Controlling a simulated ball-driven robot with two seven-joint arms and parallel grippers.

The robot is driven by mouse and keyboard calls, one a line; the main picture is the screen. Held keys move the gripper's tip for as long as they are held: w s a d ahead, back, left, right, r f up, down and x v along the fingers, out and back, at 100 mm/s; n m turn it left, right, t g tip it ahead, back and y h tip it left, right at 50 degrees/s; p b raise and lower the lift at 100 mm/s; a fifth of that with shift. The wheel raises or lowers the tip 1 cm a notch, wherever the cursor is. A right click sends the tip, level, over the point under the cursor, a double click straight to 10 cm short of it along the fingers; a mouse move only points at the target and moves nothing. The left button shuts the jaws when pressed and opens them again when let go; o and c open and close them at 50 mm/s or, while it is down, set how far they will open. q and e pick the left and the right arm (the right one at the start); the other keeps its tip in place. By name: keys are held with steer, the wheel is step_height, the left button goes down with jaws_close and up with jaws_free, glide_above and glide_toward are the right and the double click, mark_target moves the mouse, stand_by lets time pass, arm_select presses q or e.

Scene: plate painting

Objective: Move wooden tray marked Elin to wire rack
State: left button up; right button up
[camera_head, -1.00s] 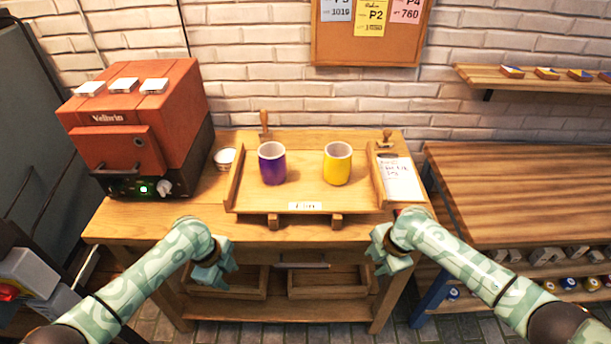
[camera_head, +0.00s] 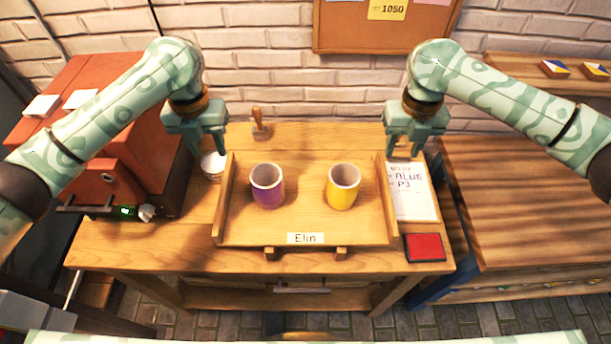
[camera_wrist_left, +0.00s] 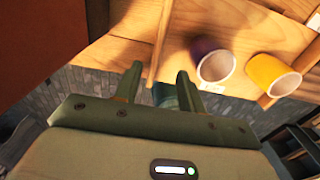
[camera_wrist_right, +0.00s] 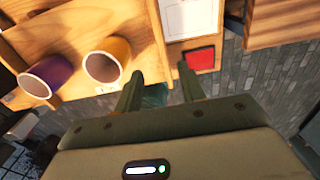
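The wooden tray marked Elin (camera_head: 305,226) sits on the wooden table, with a name label (camera_head: 305,238) on its front edge and raised side walls. A purple cup (camera_head: 267,190) and a yellow cup (camera_head: 343,188) stand upright on it. My left gripper (camera_head: 210,146) points down, open and empty, above the tray's left wall (camera_wrist_left: 160,40). My right gripper (camera_head: 407,147) points down, open and empty, above the right wall (camera_wrist_right: 158,38). I cannot tell that either touches the tray. I cannot make out a wire rack in these views.
A red oven (camera_head: 125,140) stands close on the left. A red pad (camera_head: 424,247) and an order sheet (camera_head: 412,192) lie right of the tray. A stamp (camera_head: 260,130) stands behind it. A striped wooden bench (camera_head: 530,200) is on the right, its top clear.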

mark_target(223, 188)
arm_select(q)
steer(key=f, duration=1.6)
steer(key=shift+s, duration=0.3)
arm_select(e)
steer(key=f, duration=1.6)
steer(key=shift+s, duration=0.3)
steer(key=shift+r, duration=0.1)
arm_select(q)
steer(key=c, duration=0.9)
arm_select(e)
steer(key=c, duration=0.9)
arm_select(q)
jaws_close()
arm_select(e)
jaws_close()
arm_select(q)
steer(key=shift+w+a+r, duration=0.1)
steer(key=shift+r, duration=0.05)
arm_select(e)
steer(key=shift+w, duration=0.1)
